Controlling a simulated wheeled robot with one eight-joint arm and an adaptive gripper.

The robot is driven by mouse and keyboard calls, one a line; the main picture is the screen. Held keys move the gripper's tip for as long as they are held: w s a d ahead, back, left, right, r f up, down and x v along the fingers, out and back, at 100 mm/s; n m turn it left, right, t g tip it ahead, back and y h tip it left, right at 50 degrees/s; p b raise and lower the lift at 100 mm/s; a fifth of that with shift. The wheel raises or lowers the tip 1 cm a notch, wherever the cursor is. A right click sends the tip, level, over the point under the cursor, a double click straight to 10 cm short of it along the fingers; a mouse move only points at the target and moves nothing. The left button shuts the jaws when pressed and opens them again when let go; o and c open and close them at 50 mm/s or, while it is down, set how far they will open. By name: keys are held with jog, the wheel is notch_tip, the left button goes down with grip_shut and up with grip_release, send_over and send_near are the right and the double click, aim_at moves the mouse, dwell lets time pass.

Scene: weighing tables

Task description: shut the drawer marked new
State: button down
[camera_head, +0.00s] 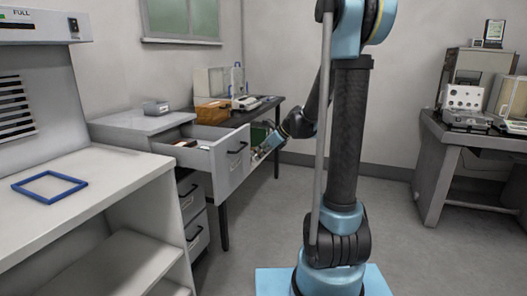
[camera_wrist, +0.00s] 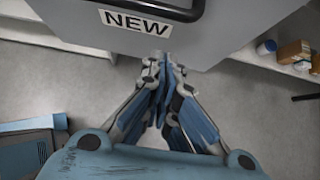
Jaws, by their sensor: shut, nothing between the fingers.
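The drawer marked new (camera_head: 224,169) is pulled out of the grey cabinet (camera_head: 190,189) and stands open in the head view. Its grey front has a black handle (camera_head: 237,148). In the wrist view the front (camera_wrist: 210,42) fills the top, with the label NEW (camera_wrist: 136,22) below the black handle (camera_wrist: 165,8). My gripper (camera_wrist: 161,58) is shut and empty, with its tips at the lower edge of the drawer front. I cannot tell whether they touch it. In the head view my gripper (camera_head: 259,155) is just right of the front.
Two lower drawers (camera_head: 191,197) look shut. A small grey box (camera_head: 156,107) sits on the cabinet top. A brown box (camera_head: 212,112) and a balance stand on the table behind. A white bench with a blue frame (camera_head: 49,187) is at left. The floor (camera_head: 400,230) at right is clear.

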aim_at(240, 161)
jog(key=shift+w+a+f, duration=0.2)
jog(key=shift+w+a, duration=0.1)
jog(key=shift+a, duration=0.5)
jog(key=shift+w+a+f, duration=0.2)
jog(key=shift+w+a, duration=0.15)
jog(key=shift+a, duration=0.45)
jog(key=shift+w+a+f, duration=0.2)
jog(key=shift+w+a, duration=0.1)
jog(key=shift+a, duration=0.5)
jog(key=shift+w, duration=0.1)
